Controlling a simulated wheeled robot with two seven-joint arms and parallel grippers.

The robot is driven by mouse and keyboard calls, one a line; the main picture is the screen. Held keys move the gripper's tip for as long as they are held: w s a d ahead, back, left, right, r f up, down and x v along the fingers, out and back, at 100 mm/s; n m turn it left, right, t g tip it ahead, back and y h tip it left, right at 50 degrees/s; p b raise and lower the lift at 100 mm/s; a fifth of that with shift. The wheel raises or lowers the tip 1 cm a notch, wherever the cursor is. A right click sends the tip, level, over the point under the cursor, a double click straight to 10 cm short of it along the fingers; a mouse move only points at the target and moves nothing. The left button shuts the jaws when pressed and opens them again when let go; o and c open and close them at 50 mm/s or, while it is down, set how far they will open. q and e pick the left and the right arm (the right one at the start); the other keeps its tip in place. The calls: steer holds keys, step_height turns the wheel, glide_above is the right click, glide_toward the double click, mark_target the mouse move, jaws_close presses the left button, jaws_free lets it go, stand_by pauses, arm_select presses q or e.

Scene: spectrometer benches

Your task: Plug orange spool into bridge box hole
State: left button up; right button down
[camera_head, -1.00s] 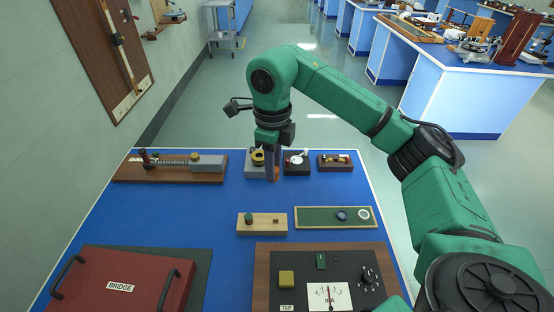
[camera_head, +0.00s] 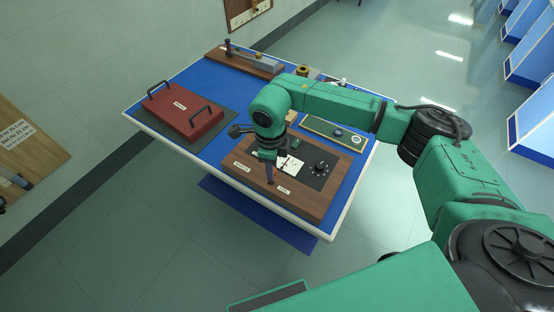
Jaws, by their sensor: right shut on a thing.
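The bridge box is a wooden case (camera_head: 312,212) with a black top panel, at the near right part of the blue table. A white meter, a knob and a green block show on its panel. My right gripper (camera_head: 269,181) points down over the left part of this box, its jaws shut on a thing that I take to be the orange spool. The spool is too small and hidden at the fingertips to make out. I cannot tell whether it touches the panel. The bridge box hole is not clearly seen. My left gripper is not in view.
A green tray (camera_head: 325,127) lies behind the box. A board with a slide rod (camera_head: 235,62) is at the far edge.

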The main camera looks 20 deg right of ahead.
steer(key=shift+w+a+f, duration=0.15)
steer(key=shift+w+f, duration=0.7)
steer(key=shift+w, duration=0.05)
steer(key=shift+w+f+b, duration=0.1)
steer(key=shift+f+b, duration=0.25)
steer(key=shift+b, duration=0.05)
steer(key=shift+f, duration=0.25)
steer(key=shift+s+f+b, duration=0.15)
steer(key=shift+s+b, duration=0.15)
steer(key=shift+s, duration=0.1)
steer(key=shift+f, duration=0.5)
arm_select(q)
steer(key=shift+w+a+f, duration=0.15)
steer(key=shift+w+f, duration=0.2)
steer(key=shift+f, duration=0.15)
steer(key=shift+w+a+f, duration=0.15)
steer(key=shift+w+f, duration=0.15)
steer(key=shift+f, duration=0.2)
arm_select(e)
steer(key=shift+w, duration=0.15)
arm_select(q)
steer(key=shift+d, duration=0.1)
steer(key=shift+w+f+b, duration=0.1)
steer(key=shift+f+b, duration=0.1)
steer(key=shift+b, duration=0.2)
